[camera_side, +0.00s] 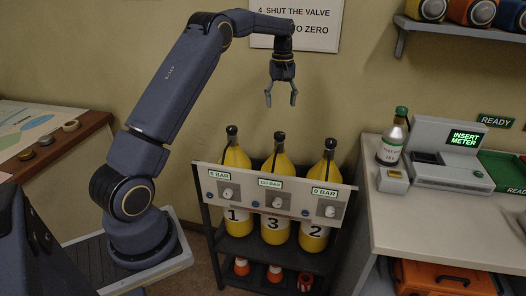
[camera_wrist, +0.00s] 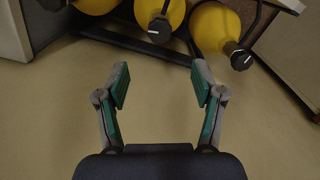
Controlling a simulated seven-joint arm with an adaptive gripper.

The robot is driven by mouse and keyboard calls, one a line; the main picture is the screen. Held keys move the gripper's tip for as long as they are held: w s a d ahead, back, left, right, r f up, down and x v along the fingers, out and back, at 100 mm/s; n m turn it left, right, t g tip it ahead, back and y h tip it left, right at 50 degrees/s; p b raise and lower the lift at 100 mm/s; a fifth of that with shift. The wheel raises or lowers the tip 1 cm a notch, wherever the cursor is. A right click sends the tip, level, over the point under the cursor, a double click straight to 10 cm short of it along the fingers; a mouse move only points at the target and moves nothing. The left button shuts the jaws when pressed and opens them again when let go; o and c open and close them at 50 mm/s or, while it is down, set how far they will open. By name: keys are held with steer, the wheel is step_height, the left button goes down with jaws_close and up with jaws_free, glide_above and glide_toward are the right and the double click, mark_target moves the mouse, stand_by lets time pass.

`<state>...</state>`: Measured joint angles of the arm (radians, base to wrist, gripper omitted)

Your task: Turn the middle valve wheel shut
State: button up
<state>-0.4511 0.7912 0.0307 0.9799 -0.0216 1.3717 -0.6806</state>
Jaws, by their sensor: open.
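Three yellow cylinders stand in a dark rack, marked 1, 3 and 2 from left to right. The middle cylinder (camera_side: 277,162), marked 3, has a dark valve top (camera_side: 280,137); that top also shows as a dark round cap in the wrist view (camera_wrist: 159,30). On the panel in front, a pale round knob (camera_side: 277,202) sits in the middle below a display that seems to read 120 BAR. My gripper (camera_side: 281,98) is open and empty, high above the middle cylinder and apart from it. In the wrist view my open fingers (camera_wrist: 160,88) frame bare floor.
The left cylinder (camera_side: 237,157) and right cylinder (camera_side: 323,172) flank the middle one; both their displays read 0 BAR. A counter at right holds a bottle (camera_side: 391,140) and a meter console (camera_side: 448,153). A wall sign (camera_side: 300,25) hangs behind my gripper. Air around my gripper is clear.

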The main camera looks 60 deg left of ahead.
mark_target(280, 134)
step_height(280, 134, down, 12)
steer(key=shift+r, duration=0.25)
steer(key=c, duration=1.1)
